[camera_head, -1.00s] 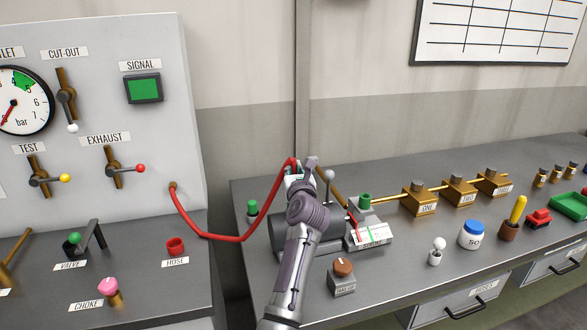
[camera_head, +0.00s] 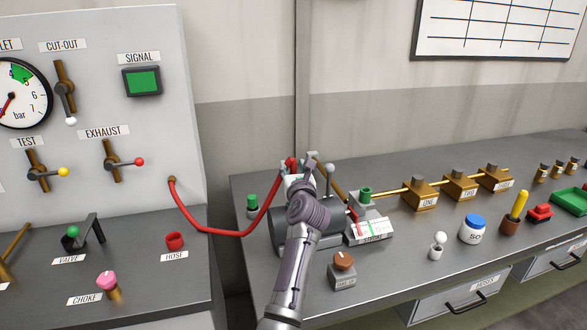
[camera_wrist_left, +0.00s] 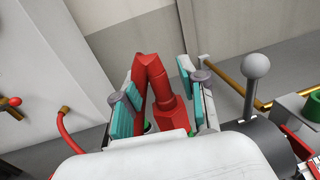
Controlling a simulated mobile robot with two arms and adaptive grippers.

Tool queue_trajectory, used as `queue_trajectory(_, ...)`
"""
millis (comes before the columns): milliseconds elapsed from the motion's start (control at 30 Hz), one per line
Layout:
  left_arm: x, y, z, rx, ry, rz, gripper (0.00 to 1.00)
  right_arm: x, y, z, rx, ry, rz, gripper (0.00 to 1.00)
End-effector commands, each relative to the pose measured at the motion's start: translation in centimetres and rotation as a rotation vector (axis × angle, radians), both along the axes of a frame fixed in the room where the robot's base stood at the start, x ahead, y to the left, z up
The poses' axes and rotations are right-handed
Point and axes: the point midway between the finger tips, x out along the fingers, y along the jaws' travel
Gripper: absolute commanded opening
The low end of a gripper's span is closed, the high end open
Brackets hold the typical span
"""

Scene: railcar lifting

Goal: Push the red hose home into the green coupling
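The red hose (camera_head: 240,233) loops from the panel on the left to my left gripper (camera_head: 301,170). In the left wrist view its bent red end (camera_wrist_left: 160,88) stands between the teal-padded fingers of the left gripper (camera_wrist_left: 158,95). The fingers are spread, one on each side, with a gap to the right pad. A small green part (camera_wrist_left: 148,127) shows low between the fingers; most of it is hidden, and I cannot tell whether it is the coupling or how far the hose sits in it. My right gripper is not in view.
A grey cylinder (camera_head: 285,232) lies under my left arm. A ball-topped lever (camera_head: 330,170) stands close to the right of the gripper. A green-topped piece (camera_head: 252,203) is to the left. Brass blocks (camera_head: 420,196) and a white jar (camera_head: 472,232) stand farther right.

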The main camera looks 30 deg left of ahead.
Motion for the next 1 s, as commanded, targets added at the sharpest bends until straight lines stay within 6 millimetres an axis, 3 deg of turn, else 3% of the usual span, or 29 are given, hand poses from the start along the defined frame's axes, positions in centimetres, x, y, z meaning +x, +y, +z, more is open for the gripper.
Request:
queue_trajectory(367,0.0,0.0,0.7,-0.002,-0.003,0.000,0.46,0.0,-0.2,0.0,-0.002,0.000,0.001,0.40)
queue_trajectory(800,0.0,0.0,8.5,0.001,-0.004,0.000,0.46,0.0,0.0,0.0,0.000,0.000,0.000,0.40)
queue_trajectory(1000,0.0,0.0,9.9,0.001,-0.001,0.000,0.46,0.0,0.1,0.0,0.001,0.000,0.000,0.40)
